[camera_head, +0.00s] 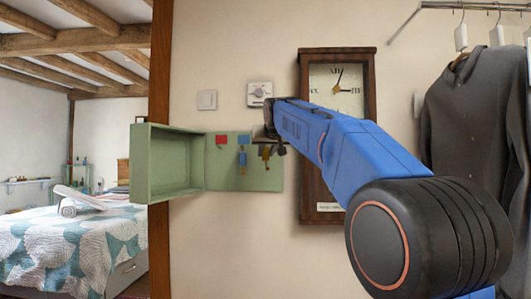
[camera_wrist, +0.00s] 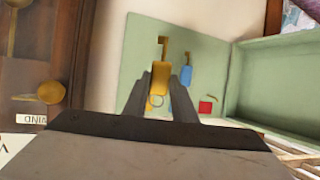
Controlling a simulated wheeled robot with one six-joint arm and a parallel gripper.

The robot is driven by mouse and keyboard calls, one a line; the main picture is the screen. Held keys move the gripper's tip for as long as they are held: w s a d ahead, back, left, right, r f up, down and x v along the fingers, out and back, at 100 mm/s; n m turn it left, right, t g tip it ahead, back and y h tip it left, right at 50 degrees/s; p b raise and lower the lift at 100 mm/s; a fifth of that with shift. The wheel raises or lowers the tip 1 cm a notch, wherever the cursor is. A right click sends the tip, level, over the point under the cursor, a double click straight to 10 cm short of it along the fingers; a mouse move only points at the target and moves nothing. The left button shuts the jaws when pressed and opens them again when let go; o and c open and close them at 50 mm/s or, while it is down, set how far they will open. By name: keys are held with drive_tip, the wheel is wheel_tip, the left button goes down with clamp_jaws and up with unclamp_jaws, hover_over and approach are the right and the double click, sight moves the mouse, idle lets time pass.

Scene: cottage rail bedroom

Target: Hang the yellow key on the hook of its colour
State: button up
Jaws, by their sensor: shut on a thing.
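My gripper (camera_head: 272,138) is in front of the right part of the green key board (camera_head: 215,178). It is shut on the yellow key (camera_head: 265,153), which shows below the fingertips. In the wrist view the key's yellow body (camera_wrist: 161,76) lies between the fingertips, its bit pointing up in that picture and its ring towards me. The view looks upside down. The yellow hook is hidden behind my gripper and the key, and I cannot tell whether the ring is around it. A blue key (camera_head: 243,159) hangs below the blue label (camera_head: 243,140), beside the yellow key.
A red label (camera_head: 221,140) with no key below it is left of the blue one. The cabinet's deep green box-like part (camera_head: 139,165) juts out at the left. A wooden clock (camera_head: 311,130) hangs close on the right, behind my arm. A dark shirt (camera_head: 475,120) hangs far right.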

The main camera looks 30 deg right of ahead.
drive_tip(key=shift+w+d+f, duration=0.1)
drive_tip(key=shift+w+d, duration=0.6)
drive_tip(key=shift+w, duration=0.3)
drive_tip(key=shift+w+d+f, duration=0.15)
drive_tip(key=shift+w+d, duration=0.5)
drive_tip(key=shift+w, duration=0.35)
drive_tip(key=shift+w+d+f, duration=0.1)
drive_tip(key=shift+w+d, duration=0.6)
drive_tip(key=shift+w, duration=0.3)
drive_tip(key=shift+w+d+f, duration=0.25)
drive_tip(key=shift+w+f, duration=0.15)
drive_tip(key=shift+w, duration=0.1)
drive_tip(key=o, duration=1.1)
drive_tip(key=v, duration=1.7)
drive_tip(key=shift+s, duration=0.2)
drive_tip(key=s+a+f+n+g+y, duration=0.1)
drive_tip(key=s+a+f, duration=0.5)
drive_tip(key=s+f, duration=0.6)
drive_tip(key=s+a+f+n+g+y, duration=0.1)
drive_tip(key=s+a+f+g, duration=0.3)
drive_tip(key=s+f, duration=0.8)
drive_tip(key=s+a+f+n+g+y, duration=0.1)
drive_tip(key=s+a+f, duration=0.7)
drive_tip(key=f, duration=2.4)
drive_tip(key=s+g+y, duration=0.1)
drive_tip(key=s, duration=0.4)
drive_tip(key=shift+a+f+n+g, duration=0.15)
drive_tip(key=shift+f+n+g, duration=0.15)
drive_tip(key=shift+f+n, duration=0.1)
